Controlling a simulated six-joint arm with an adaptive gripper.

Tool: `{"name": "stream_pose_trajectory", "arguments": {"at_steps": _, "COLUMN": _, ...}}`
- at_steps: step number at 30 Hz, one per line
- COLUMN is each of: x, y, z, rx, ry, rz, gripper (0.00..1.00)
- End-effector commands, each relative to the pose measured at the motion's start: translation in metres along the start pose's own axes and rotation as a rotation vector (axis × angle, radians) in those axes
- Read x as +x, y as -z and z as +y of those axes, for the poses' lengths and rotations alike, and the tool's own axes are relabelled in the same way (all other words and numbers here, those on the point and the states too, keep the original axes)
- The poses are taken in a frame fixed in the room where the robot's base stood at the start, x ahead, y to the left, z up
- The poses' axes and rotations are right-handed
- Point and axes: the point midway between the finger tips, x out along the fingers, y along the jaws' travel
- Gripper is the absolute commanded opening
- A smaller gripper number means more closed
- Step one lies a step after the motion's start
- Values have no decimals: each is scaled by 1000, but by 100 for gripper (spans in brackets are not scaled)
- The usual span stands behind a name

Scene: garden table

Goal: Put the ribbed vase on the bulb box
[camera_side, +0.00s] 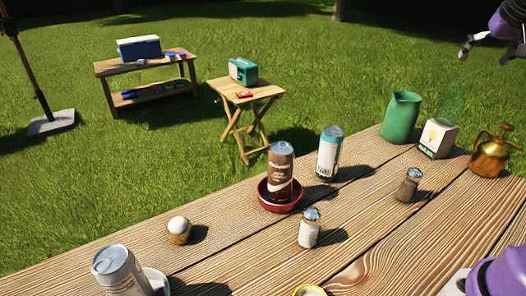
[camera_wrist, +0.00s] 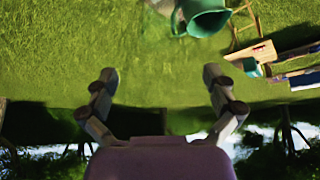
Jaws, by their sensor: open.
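The green vase (camera_side: 402,118) stands upright near the far edge of the wooden table. The bulb box (camera_side: 437,138), white with a bulb picture, stands just right of it, apart from it or nearly so. A faint see-through green shape (camera_side: 454,101) shows above the box. My gripper (camera_side: 487,52) is open and empty, high at the top right, above and apart from both. In the wrist view my gripper (camera_wrist: 160,78) has its fingers spread, with a green vessel (camera_wrist: 205,18), apparently the vase, beyond them at the top edge.
A brass sprayer (camera_side: 490,153) stands right of the box. A shaker (camera_side: 408,185), a teal-and-white can (camera_side: 329,153), a brown can (camera_side: 280,170) in a red bowl (camera_side: 279,206) and another shaker (camera_side: 309,228) stand nearer. Bare planks lie between them.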

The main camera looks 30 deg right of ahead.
Motion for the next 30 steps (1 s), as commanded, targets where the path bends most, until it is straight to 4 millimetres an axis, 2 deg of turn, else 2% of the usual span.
{"name": "stream_pose_trajectory", "arguments": {"at_steps": 2, "x": -8, "y": 0, "z": -1, "rx": -2, "ry": 0, "rz": 2, "gripper": 98}}
{"name": "stream_pose_trajectory", "arguments": {"at_steps": 4, "x": -14, "y": -4, "z": -14, "rx": -22, "ry": 14, "rz": 0, "gripper": 98}}
{"name": "stream_pose_trajectory", "arguments": {"at_steps": 5, "x": -17, "y": -7, "z": -24, "rx": -37, "ry": 24, "rz": 0, "gripper": 98}}
{"name": "stream_pose_trajectory", "arguments": {"at_steps": 8, "x": -30, "y": -32, "z": -77, "rx": -127, "ry": 85, "rz": -3, "gripper": 98}}
{"name": "stream_pose_trajectory", "arguments": {"at_steps": 9, "x": -36, "y": -49, "z": -102, "rx": -175, "ry": 116, "rz": -7, "gripper": 98}}
{"name": "stream_pose_trajectory", "arguments": {"at_steps": 11, "x": -47, "y": -83, "z": -138, "rx": -257, "ry": 166, "rz": -12, "gripper": 98}}
{"name": "stream_pose_trajectory", "arguments": {"at_steps": 12, "x": -53, "y": -108, "z": -158, "rx": -312, "ry": 198, "rz": -15, "gripper": 98}}
{"name": "stream_pose_trajectory", "arguments": {"at_steps": 15, "x": -63, "y": -173, "z": -190, "rx": -444, "ry": 270, "rz": -22, "gripper": 98}}
{"name": "stream_pose_trajectory", "arguments": {"at_steps": 18, "x": -64, "y": -230, "z": -201, "rx": -557, "ry": 324, "rz": -28, "gripper": 98}}
{"name": "stream_pose_trajectory", "arguments": {"at_steps": 21, "x": -61, "y": -268, "z": -202, "rx": -635, "ry": 358, "rz": -31, "gripper": 98}}
{"name": "stream_pose_trajectory", "arguments": {"at_steps": 25, "x": -57, "y": -290, "z": -200, "rx": -684, "ry": 377, "rz": -32, "gripper": 98}}
{"name": "stream_pose_trajectory", "arguments": {"at_steps": 30, "x": -56, "y": -294, "z": -200, "rx": -690, "ry": 378, "rz": -35, "gripper": 98}}
